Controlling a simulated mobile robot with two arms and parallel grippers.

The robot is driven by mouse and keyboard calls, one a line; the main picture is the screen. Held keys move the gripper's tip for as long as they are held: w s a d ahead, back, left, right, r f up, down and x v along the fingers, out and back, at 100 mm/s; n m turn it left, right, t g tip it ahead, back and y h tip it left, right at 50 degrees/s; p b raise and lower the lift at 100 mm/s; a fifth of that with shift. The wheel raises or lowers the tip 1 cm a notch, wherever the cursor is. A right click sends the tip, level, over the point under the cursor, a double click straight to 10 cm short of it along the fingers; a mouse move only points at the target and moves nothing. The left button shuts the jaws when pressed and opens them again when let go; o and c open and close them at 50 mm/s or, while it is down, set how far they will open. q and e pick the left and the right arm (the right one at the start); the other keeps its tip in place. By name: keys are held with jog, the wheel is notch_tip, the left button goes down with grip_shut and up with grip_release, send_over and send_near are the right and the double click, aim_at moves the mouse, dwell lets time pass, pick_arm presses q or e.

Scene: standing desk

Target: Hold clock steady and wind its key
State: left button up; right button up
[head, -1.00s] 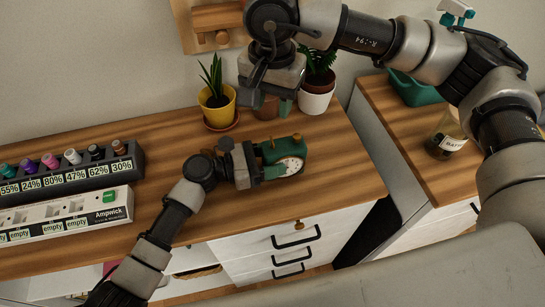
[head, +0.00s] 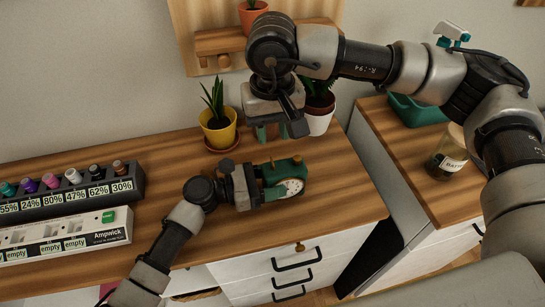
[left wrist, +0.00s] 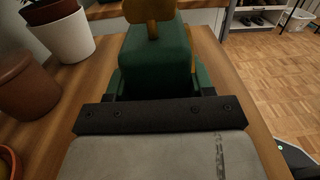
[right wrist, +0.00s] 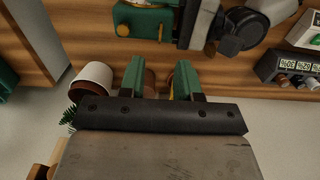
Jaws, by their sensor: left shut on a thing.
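The green clock (head: 284,172) has a white dial facing the desk front and stands on the wooden desk. My left gripper (head: 262,185) is shut on it from the left; its jaws flank the green body (left wrist: 155,65) in the left wrist view. A brass piece (left wrist: 152,12), apparently the key, stands up from the clock there. The right wrist view shows the clock (right wrist: 148,20) at the top, with a round brass piece (right wrist: 123,30). My right gripper (head: 272,132) is behind the clock, apart from it. Its green fingers (right wrist: 161,80) are spread and empty.
A yellow plant pot (head: 218,130) and a white pot (head: 320,122) stand behind the clock; a brown pot (left wrist: 28,80) is near them. The desk right of the clock is clear.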

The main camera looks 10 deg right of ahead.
aim_at(272, 161)
notch_tip(272, 161, down, 9)
jog(key=shift+r, duration=0.15)
grip_shut()
